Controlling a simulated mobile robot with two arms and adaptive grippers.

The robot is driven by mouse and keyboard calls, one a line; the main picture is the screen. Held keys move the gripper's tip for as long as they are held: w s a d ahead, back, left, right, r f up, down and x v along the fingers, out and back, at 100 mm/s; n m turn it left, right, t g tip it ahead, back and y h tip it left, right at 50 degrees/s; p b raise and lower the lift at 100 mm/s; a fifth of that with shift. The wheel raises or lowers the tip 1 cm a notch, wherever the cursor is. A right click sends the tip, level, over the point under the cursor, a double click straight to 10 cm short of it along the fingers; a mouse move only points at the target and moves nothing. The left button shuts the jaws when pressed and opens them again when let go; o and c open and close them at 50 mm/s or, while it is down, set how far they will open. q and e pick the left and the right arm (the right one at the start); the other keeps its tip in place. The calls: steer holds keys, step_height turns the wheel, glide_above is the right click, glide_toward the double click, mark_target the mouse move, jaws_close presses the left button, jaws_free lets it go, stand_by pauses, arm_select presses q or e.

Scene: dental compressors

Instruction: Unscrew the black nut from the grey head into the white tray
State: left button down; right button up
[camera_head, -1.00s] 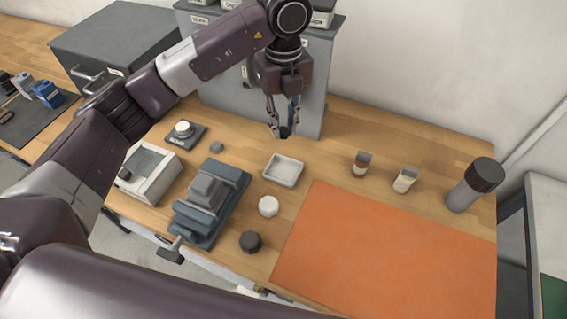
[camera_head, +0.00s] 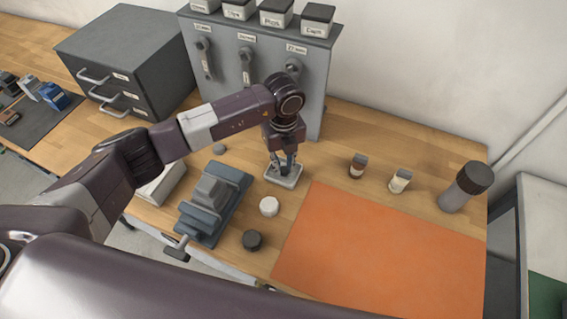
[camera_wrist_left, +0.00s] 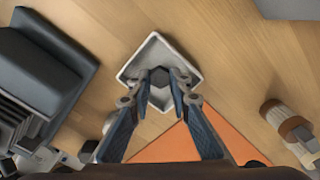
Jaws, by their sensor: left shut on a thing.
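A grey block, perhaps the grey head (camera_head: 211,188), sits in the blue-grey vise (camera_head: 226,207) left of the tray. My right gripper is not in view.
A white round piece (camera_head: 269,206) and a black round piece (camera_head: 252,240) stand in front of the tray. The orange mat (camera_head: 375,245) is clear.

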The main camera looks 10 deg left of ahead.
arm_select(q)
steer(key=shift+f, duration=0.2)
steer(key=c, duration=1.8)
jaws_free()
steer(key=shift+o, duration=0.2)
steer(key=shift+r, duration=0.1)
